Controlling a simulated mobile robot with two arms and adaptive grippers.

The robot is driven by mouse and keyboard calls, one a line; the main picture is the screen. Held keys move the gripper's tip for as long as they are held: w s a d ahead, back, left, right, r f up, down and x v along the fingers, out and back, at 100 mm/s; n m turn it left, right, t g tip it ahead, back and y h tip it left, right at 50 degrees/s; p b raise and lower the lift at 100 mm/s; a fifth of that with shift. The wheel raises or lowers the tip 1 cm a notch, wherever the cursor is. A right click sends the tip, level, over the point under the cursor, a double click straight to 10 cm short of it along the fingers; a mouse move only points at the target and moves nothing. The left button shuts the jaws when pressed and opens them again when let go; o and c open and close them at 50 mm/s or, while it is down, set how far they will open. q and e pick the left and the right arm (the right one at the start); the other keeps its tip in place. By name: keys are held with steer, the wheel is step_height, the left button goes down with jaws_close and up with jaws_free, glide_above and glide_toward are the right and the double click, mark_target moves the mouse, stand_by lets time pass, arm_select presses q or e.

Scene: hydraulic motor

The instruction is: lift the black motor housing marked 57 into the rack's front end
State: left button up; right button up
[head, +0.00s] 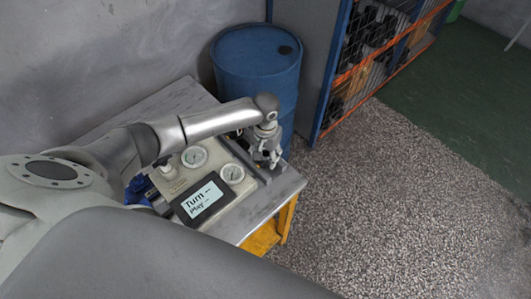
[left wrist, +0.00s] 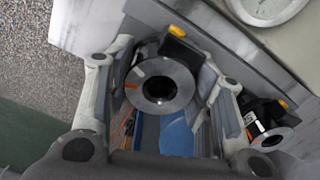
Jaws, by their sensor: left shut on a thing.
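My left gripper (head: 266,158) is over the right end of the workbench, its jaws shut on a motor. In the left wrist view this motor (left wrist: 158,86) sits between the two fingers. It has a round steel end face with a dark bore, an orange mark and a black block with an orange top. A second, similar dark motor (left wrist: 262,121) is just outside the right finger. I cannot read the number 57 on either one. A blue-framed rack (head: 358,72) with orange rails and mesh holds several dark parts at the upper right. My right gripper is not in view.
The workbench (head: 289,186) carries a gauge panel (head: 170,183) and a screen (head: 202,198) reading "Turn". A blue barrel (head: 255,75) stands behind the bench, between it and the rack. The speckled floor (head: 400,210) to the right is clear.

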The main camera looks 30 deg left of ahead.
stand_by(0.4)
arm_select(q)
steer(key=o, duration=1.6)
steer(key=shift+c, duration=0.2)
steer(key=o, duration=0.4)
steer(key=shift+f, duration=0.1)
step_height(320, 180, up, 5)
steer(key=p, duration=0.5)
steer(key=shift+p, duration=0.4)
steer(key=shift+r, duration=1.05)
